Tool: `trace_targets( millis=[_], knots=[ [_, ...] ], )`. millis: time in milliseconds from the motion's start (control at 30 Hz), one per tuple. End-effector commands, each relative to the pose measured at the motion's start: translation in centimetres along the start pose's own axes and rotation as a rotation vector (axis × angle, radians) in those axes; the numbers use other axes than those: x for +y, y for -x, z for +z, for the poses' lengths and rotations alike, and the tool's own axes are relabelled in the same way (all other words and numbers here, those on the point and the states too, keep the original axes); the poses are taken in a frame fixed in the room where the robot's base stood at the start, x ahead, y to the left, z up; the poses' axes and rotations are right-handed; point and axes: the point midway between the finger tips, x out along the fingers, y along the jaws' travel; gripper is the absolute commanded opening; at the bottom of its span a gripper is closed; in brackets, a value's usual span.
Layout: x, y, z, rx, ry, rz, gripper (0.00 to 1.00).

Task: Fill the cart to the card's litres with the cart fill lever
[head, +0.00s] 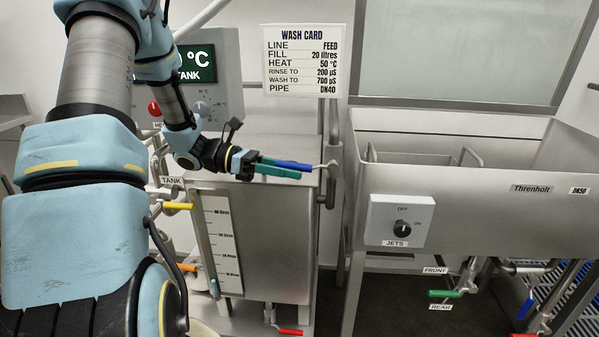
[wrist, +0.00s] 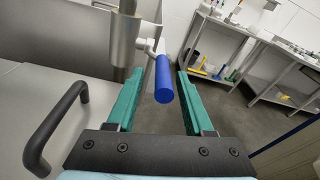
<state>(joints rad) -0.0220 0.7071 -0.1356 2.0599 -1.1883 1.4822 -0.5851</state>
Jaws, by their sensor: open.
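My gripper (head: 300,171) is open at the top right of the steel tank (head: 275,240). A blue lever handle (head: 294,165) on a vertical pipe lies by its green fingers. In the wrist view the blue handle (wrist: 165,82) sits between the two fingers, with gaps showing on both sides. No label on this lever is readable, so I cannot tell whether it is the cart fill lever. The wash card (head: 300,65) reads line FEED, fill 20 litres, heat 50 °C, pipe DN40. A sight gauge (head: 222,240) with litre marks is on the tank front; its level is unclear.
A yellow lever (head: 178,206), an orange lever (head: 187,267) and a red lever (head: 290,332) are around the tank. A sink (head: 480,215) with a JETS knob (head: 401,228) stands right; a green lever (head: 445,293) is below. A black bar handle (wrist: 52,130) is left of my gripper.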

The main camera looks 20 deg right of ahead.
Motion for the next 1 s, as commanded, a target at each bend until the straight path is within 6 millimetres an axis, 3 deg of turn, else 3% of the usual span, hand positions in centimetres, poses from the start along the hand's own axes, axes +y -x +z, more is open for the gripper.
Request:
trace_targets(
  millis=[200, 433, 800, 1000],
  knots=[
    [0.1, 4.6, 0.0, 0.000, -0.003, 0.003, 0.52],
    [0.1, 7.7, 0.0, -0.001, -0.002, 0.002, 0.52],
    [0.0, 8.4, 0.1, -0.001, -0.002, -0.002, 0.52],
    [-0.9, 7.5, -0.1, 0.075, -0.060, -0.035, 0.31]
  ],
)
